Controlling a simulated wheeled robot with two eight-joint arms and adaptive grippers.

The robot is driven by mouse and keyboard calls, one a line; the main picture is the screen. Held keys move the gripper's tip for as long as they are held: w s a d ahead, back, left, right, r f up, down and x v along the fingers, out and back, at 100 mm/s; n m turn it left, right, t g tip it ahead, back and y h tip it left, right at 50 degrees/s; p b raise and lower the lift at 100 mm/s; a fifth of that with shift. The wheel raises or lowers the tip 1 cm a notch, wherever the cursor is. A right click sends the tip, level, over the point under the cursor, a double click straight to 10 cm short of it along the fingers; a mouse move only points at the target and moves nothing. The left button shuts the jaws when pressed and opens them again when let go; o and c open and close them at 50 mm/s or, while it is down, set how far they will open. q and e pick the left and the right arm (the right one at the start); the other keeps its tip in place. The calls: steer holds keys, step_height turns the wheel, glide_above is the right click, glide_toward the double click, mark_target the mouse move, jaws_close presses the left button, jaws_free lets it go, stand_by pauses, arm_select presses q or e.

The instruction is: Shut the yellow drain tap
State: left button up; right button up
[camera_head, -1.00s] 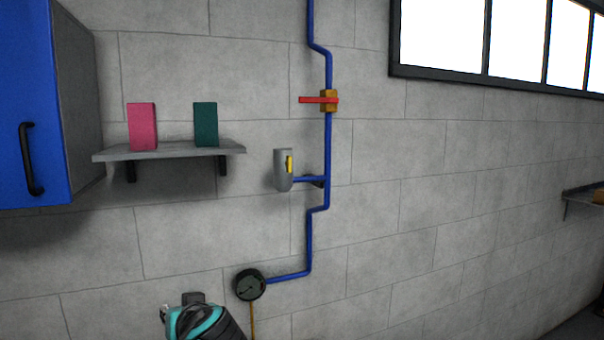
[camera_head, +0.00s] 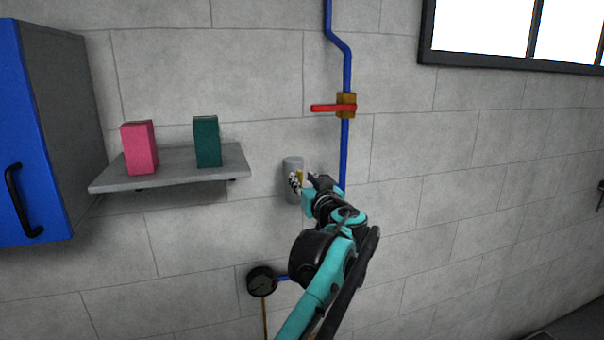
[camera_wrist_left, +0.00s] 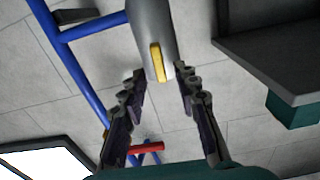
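The yellow drain tap (camera_head: 299,175) is a small yellow handle on the front of a grey cylindrical body (camera_head: 291,165) on the wall, at the end of a blue pipe branch. In the left wrist view the yellow handle (camera_wrist_left: 158,62) lies along the length of the grey body. My left gripper (camera_head: 305,180) is at the tap, and its fingers partly hide it in the head view. In the left wrist view the gripper (camera_wrist_left: 160,82) is open, one finger on each side of the handle's end, with gaps showing. My right gripper is not in view.
A red lever (camera_head: 328,108) sits on a brass valve higher up the blue pipe (camera_head: 346,150). A grey shelf (camera_head: 205,180) with a pink box (camera_head: 139,148) and a green box (camera_head: 207,142) is at the left. A round gauge (camera_head: 261,281) is below the tap.

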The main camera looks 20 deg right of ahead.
arm_select(q)
steer(key=shift+w+a, duration=0.15)
steer(key=shift+w, duration=0.75)
jaws_close()
